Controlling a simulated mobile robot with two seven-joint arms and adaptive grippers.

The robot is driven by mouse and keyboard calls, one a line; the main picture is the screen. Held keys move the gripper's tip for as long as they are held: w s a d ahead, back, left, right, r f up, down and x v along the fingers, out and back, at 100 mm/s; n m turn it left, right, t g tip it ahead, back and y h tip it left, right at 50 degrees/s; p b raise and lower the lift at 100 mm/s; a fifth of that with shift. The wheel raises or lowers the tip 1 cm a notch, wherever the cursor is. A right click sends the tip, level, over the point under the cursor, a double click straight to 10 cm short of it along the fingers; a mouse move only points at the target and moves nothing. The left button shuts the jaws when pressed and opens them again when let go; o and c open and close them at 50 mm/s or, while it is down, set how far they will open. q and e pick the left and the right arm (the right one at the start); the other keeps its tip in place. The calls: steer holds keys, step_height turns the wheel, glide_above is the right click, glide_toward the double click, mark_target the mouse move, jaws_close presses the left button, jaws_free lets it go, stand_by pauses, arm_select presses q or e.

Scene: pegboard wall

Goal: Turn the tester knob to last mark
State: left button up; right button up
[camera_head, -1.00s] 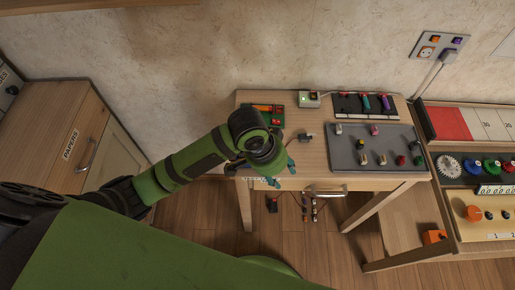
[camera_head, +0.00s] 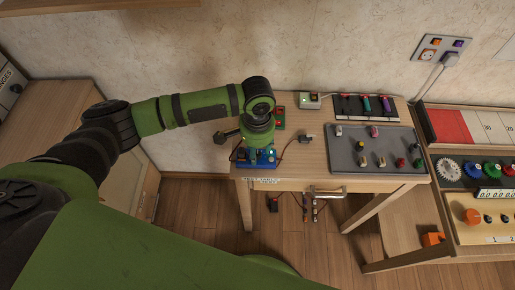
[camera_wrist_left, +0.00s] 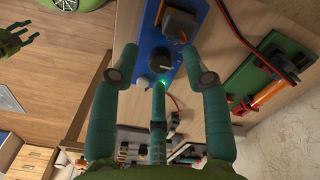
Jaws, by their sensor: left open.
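The tester appears to be a blue board (camera_head: 268,160) at the table's front left corner, partly hidden by my left gripper (camera_head: 256,152). My left gripper (camera_wrist_left: 160,68) is open, with two teal fingers on either side of the board and a third below. A green hand, probably my right gripper (camera_wrist_left: 14,42), shows at the far left.
A green board with an orange part (camera_wrist_left: 270,95) lies close beside the blue board. A grey panel (camera_head: 350,160) with several small parts is to the right on the table. Red and black leads (camera_head: 290,142) run from the blue board to a plug.

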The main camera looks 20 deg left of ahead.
arm_select(q)
steer(key=shift+f, duration=0.5)
jaws_close()
